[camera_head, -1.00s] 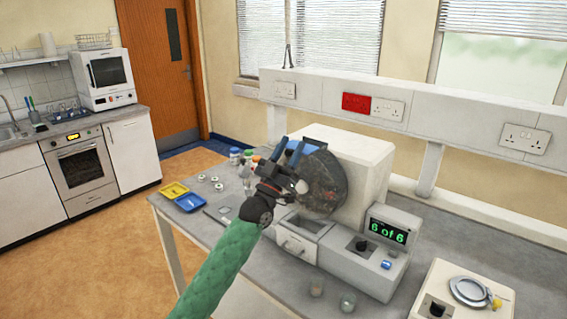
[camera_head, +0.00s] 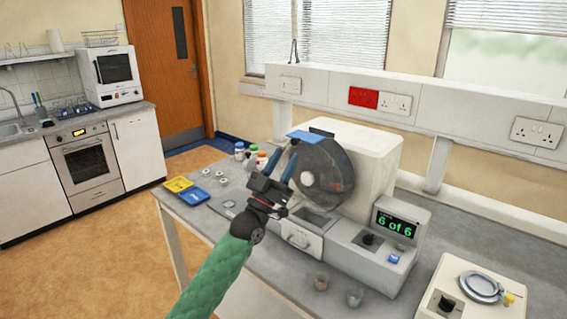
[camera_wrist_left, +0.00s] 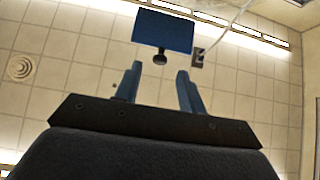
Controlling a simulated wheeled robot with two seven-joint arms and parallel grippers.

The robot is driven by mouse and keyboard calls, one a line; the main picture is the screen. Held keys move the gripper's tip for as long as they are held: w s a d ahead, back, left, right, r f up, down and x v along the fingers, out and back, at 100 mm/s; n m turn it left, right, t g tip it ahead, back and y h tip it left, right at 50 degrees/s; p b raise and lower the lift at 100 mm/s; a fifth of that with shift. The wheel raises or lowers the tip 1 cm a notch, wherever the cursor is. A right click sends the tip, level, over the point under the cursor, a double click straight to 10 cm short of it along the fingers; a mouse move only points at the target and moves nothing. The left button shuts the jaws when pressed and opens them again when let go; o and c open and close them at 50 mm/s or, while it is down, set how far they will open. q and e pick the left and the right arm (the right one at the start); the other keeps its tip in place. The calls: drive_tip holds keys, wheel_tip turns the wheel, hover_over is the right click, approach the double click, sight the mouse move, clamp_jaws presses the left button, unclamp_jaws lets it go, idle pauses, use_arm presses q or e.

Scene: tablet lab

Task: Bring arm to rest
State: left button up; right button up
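My left arm comes in from the bottom in a green sleeve. Its left gripper (camera_head: 279,163) is raised in front of the white machine, near the left edge of the round drum (camera_head: 328,172). The two blue fingers are apart with nothing between them; they also show spread in the left wrist view (camera_wrist_left: 158,84). That view looks up at the ceiling, with a blue panel (camera_wrist_left: 162,31) on a dark knob beyond the fingers. My right gripper is in neither view.
The machine (camera_head: 362,158) stands on the grey bench with a green "6 of 6" display (camera_head: 397,225). Two small beakers (camera_head: 354,296) stand at the front. Yellow (camera_head: 177,184) and blue (camera_head: 193,196) trays lie left.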

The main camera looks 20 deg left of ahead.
use_arm(q)
drive_tip(key=s+d+f+g+y, duration=0.15)
drive_tip(key=s+f+g, duration=0.25)
drive_tip(key=f, duration=0.6)
drive_tip(key=s+d+f+g+y, duration=0.1)
drive_tip(key=s+d+f+g, duration=0.25)
drive_tip(key=f, duration=0.65)
drive_tip(key=s+d+f+g+y, duration=0.2)
drive_tip(key=s+f+g, duration=0.25)
drive_tip(key=f, duration=0.55)
drive_tip(key=s+a+f+n+g+y, duration=0.15)
drive_tip(key=s+f+g, duration=0.5)
drive_tip(key=s, duration=0.75)
drive_tip(key=s+a+f+n+g+y, duration=0.1)
drive_tip(key=s+f+g+y, duration=0.25)
drive_tip(key=s+f, duration=0.8)
wheel_tip(320, 180, down, 19)
drive_tip(key=d, duration=0.2)
drive_tip(key=s+f, duration=0.3)
drive_tip(key=f, duration=0.9)
drive_tip(key=s+f+g, duration=0.1)
drive_tip(key=s+f, duration=0.3)
drive_tip(key=f, duration=0.8)
drive_tip(key=shift+s+d+m+g+h, duration=0.25)
drive_tip(key=shift+m+g+h, duration=0.1)
drive_tip(key=shift+h, duration=0.1)
